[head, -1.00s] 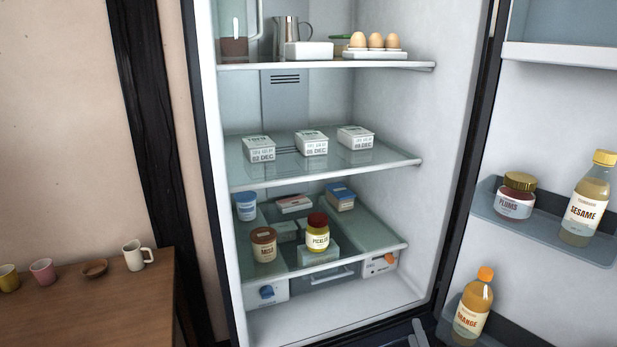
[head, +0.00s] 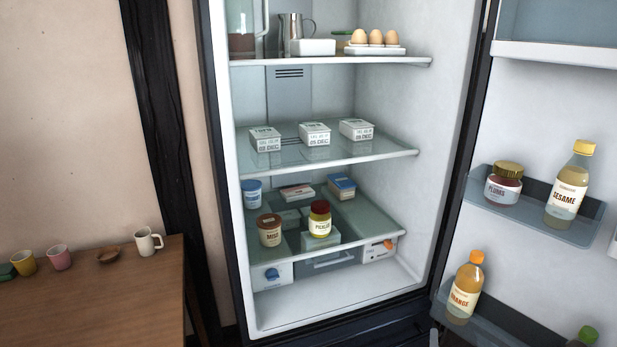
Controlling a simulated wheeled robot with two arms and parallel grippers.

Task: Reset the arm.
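Neither of my grippers shows clearly in the head view, and I cannot see what they hold, if anything. A small grey piece at the bottom edge, below the fridge's right side, is too cut off to identify. The fridge (head: 330,318) stands open in the middle. Its door (head: 530,130) is swung out to the right.
White dated boxes (head: 313,134) stand on the middle shelf. A miso jar (head: 269,230) and a pickle jar (head: 320,219) stand below. Eggs (head: 375,38) sit above. Door racks hold plum (head: 503,184), sesame (head: 568,186) and orange (head: 465,288) containers. Cups stand on the wooden table (head: 95,305).

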